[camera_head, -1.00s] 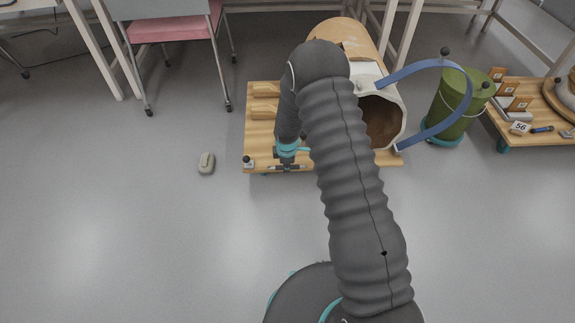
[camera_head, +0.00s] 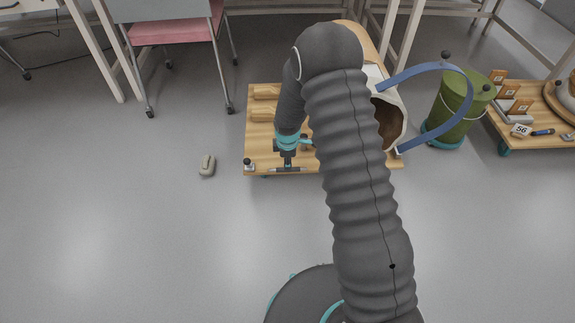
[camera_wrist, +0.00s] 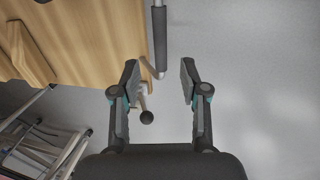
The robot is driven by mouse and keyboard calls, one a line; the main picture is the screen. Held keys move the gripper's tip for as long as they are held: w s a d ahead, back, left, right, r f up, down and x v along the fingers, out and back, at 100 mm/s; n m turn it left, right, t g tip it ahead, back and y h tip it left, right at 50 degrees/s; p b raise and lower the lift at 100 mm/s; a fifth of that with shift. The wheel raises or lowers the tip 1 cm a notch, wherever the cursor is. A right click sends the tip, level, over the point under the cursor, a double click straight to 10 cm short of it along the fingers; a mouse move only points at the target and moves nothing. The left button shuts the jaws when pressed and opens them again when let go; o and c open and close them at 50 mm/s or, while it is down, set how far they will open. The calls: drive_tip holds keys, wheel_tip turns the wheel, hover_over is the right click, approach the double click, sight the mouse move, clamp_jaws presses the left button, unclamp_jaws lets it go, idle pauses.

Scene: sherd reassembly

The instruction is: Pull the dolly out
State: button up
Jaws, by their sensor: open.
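The dolly (camera_head: 259,141) is a low wooden platform on casters, partly under the table, with a large cracked, hollow pot (camera_head: 393,105) on it. A bar handle with a dark grip (camera_head: 287,169) lies along its front edge. My gripper (camera_head: 287,160) points down at that edge, its fingertips small and hard to make out there. In the wrist view my gripper (camera_wrist: 160,83) is open and empty. The dark grip (camera_wrist: 160,42) shows beyond the fingertips, roughly in line with the gap. A black-knobbed lever (camera_wrist: 146,116) shows between the fingers. My arm hides much of the dolly.
A blue curved band (camera_head: 462,85) arches right of the pot. A green bucket (camera_head: 455,105) stands close right, then a second loaded dolly (camera_head: 545,140). A grey mouse-like object (camera_head: 207,164) lies on the floor at left. A pink chair (camera_head: 172,28) stands behind. The front floor is clear.

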drive_tip(key=r, duration=0.2)
drive_tip(key=s+r, duration=0.1)
drive_tip(key=r, duration=0.2)
drive_tip(key=shift+s+r, duration=0.1)
drive_tip(key=shift+r, duration=0.25)
drive_tip(key=s+d+r+m+g, duration=0.2)
drive_tip(key=s+r+m+g, duration=0.1)
drive_tip(key=s+m, duration=0.55)
drive_tip(key=s+d+r+m+t, duration=0.2)
drive_tip(key=s+r+m, duration=0.1)
drive_tip(key=s+r, duration=0.5)
drive_tip(key=s+d+r+m+t, duration=0.2)
drive_tip(key=s+r, duration=0.6)
drive_tip(key=r, duration=0.4)
drive_tip(key=s+d+r+m+t, duration=0.2)
drive_tip(key=s+d+r+m, duration=0.1)
drive_tip(key=s+r, duration=0.5)
wheel_tip(320, 180, up, 2)
drive_tip(key=shift+s+d+r+m, duration=0.25)
drive_tip(key=shift+s+d+m, duration=0.15)
drive_tip(key=shift+m, duration=0.15)
